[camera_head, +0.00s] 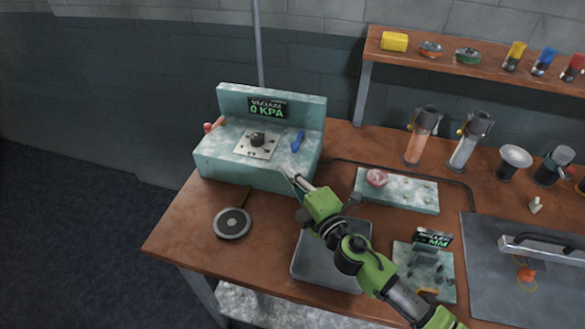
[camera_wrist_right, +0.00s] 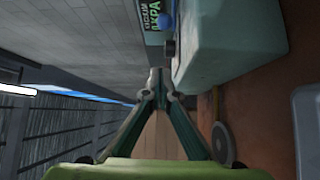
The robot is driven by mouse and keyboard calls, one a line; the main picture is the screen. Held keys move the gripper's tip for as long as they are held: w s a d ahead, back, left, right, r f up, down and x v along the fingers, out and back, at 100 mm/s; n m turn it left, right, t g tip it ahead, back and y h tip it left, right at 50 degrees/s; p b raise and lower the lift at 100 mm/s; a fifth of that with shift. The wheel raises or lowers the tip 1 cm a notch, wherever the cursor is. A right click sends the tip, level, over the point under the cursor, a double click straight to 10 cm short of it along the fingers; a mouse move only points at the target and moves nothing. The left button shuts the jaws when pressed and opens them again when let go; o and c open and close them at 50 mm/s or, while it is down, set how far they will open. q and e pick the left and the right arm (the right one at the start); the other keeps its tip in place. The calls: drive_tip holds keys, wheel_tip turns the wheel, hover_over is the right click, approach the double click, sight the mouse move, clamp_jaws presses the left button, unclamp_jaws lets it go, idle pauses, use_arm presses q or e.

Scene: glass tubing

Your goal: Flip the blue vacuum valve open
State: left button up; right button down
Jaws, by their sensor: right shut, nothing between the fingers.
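The blue vacuum valve (camera_head: 297,141) is a small lever on top of the pale green vacuum unit (camera_head: 224,160), at the right of its black knob (camera_head: 257,139). The unit's display (camera_head: 267,109) reads 0 KPA. My right gripper (camera_head: 283,173) is shut and empty, in front of the unit's right side and apart from the valve in the picture. In the right wrist view the shut fingertips (camera_wrist_right: 158,76) point toward the unit (camera_wrist_right: 222,40); a blue part (camera_wrist_right: 167,20), seemingly the valve, shows beyond them. My left gripper is not in view.
A red-tipped fitting (camera_head: 209,127) sticks out at the unit's left. A round dark disc (camera_head: 232,223) lies on the wooden table (camera_head: 185,225) in front. A grey tray (camera_head: 312,262) sits under my right arm. Glass tubes and a shelf (camera_head: 480,72) stand at the right.

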sight(290, 161)
drive_tip(key=x, duration=0.7)
drive_tip(key=d, duration=0.1)
drive_tip(key=w+d, duration=0.1)
drive_tip(key=shift+d+f, duration=0.15)
drive_tip(key=shift+d, duration=0.75)
drive_tip(key=shift+a, duration=0.1)
drive_tip(key=shift+w, duration=0.1)
